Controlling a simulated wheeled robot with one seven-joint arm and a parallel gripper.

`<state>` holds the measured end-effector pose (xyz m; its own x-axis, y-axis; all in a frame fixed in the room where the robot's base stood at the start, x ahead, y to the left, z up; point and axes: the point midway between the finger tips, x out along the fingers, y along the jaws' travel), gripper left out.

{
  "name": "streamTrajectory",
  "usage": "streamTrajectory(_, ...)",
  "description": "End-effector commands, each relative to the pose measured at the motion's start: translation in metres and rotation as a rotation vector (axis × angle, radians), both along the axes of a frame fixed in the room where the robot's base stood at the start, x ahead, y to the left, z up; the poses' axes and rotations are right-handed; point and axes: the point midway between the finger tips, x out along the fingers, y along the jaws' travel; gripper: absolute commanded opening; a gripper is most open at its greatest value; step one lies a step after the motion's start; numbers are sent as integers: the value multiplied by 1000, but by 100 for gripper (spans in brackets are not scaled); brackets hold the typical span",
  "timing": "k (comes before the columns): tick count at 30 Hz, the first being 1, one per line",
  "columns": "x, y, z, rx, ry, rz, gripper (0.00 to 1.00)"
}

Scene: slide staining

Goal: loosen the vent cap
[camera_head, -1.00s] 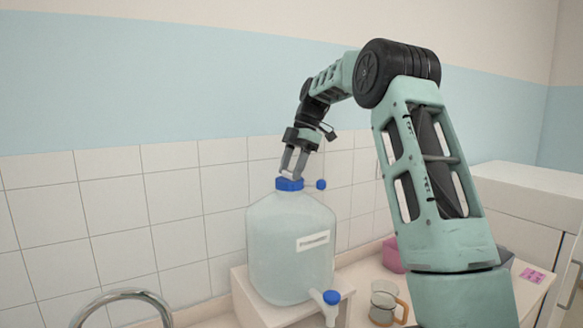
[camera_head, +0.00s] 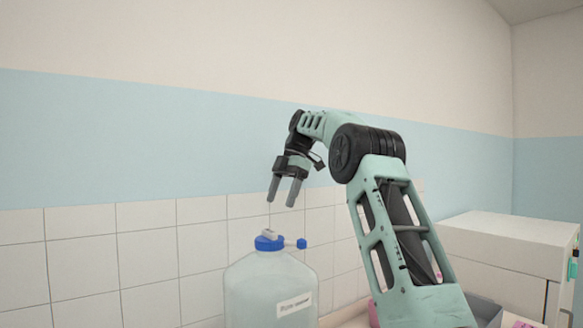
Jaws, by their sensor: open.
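A translucent carboy (camera_head: 262,285) with a white label (camera_head: 294,304) stands at the bottom centre, its lower part cut off by the picture's edge. A blue cap (camera_head: 265,244) sits on its neck, with a small pale grey piece (camera_head: 270,234) on top. A small blue knob (camera_head: 301,243) sticks out to the right of the cap. I cannot tell from this view whether the grey piece is loose. My gripper (camera_head: 282,200) is open and empty, pointing down above the cap, with a clear gap between its fingertips and the grey piece.
A tiled wall (camera_head: 150,245) runs behind the carboy. A white cabinet (camera_head: 505,240) stands at the right, with a grey bin (camera_head: 485,310) in front of it, partly hidden by my arm. The air left of my gripper is free.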

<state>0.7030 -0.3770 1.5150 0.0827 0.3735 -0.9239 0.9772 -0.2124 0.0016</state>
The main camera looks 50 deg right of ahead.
Motion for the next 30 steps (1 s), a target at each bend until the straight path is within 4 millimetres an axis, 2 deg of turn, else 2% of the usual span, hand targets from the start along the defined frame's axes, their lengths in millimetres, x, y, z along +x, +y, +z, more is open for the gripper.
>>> streamTrajectory(5,-2,-12,30,-2,-3,-2,76)
streamTrajectory(9,-4,-23,62,-1,-2,-2,76)
streamTrajectory(12,-6,-26,72,0,0,-1,76)
streamTrajectory(19,-7,-32,82,0,-1,-1,76)
streamTrajectory(30,-7,-33,81,-1,-1,0,76)
